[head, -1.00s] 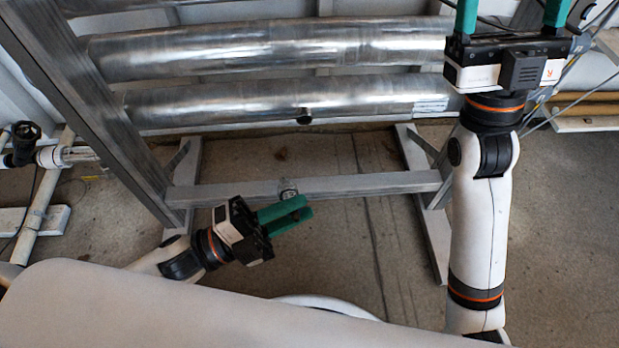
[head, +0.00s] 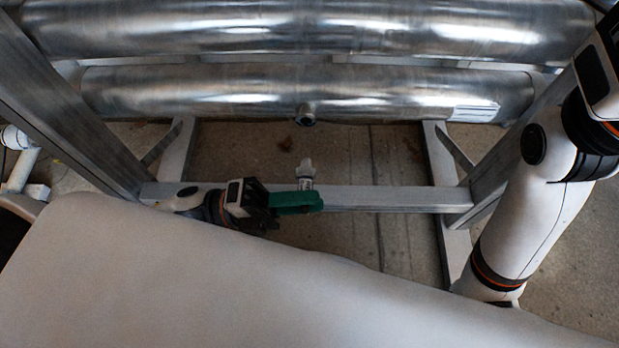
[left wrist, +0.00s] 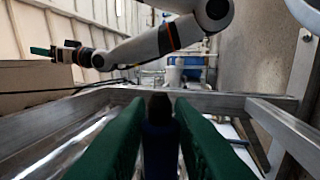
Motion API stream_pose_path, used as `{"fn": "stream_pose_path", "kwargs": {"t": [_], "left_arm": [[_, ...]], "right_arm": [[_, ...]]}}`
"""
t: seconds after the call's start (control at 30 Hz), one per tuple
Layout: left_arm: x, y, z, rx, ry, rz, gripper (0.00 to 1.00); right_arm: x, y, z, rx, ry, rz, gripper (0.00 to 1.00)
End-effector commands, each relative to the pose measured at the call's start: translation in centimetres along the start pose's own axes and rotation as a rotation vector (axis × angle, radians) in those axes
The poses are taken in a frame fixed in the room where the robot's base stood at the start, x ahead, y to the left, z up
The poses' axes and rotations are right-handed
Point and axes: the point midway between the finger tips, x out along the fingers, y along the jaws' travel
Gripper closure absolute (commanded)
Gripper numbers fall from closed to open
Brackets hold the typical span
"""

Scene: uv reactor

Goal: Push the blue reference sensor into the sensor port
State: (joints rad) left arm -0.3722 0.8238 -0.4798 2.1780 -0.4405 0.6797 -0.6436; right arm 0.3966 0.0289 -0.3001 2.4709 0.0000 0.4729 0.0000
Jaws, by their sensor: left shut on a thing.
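The blue sensor (left wrist: 160,140) is between the green fingers of my left gripper (left wrist: 160,150) in the left wrist view, its dark end pointing away. In the head view my left gripper (head: 308,201) is shut on it, and a pale upright end (head: 305,170) shows just beyond the fingertips. The sensor port (head: 306,113), a short round stub, sticks out under the lower steel pipe. The held piece is apart from the port, in front of and below it in the picture. My right gripper (left wrist: 58,51) shows small at the left of the left wrist view; its jaw opening is unclear.
Large steel pipes (head: 300,88) cross the frame above the port. A grey cross beam (head: 380,198) runs behind my left gripper. Slanted frame posts (head: 65,110) stand at both sides.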

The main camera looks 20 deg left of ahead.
Motion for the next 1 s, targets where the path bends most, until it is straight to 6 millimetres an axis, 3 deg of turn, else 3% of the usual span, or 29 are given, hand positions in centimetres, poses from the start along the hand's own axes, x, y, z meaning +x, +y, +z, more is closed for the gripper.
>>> {"fn": "stream_pose_path", "kwargs": {"t": [0.43,1.0], "left_arm": [[-0.1,0.3,0.0,-0.001,0.000,0.000,1.00],[-0.2,0.0,-5.2,0.001,-0.001,0.002,1.00]], "right_arm": [[0.1,-0.1,-0.3,0.002,0.015,-0.006,0.26],[-0.4,-0.1,-0.2,0.002,0.016,-0.005,0.26]]}}
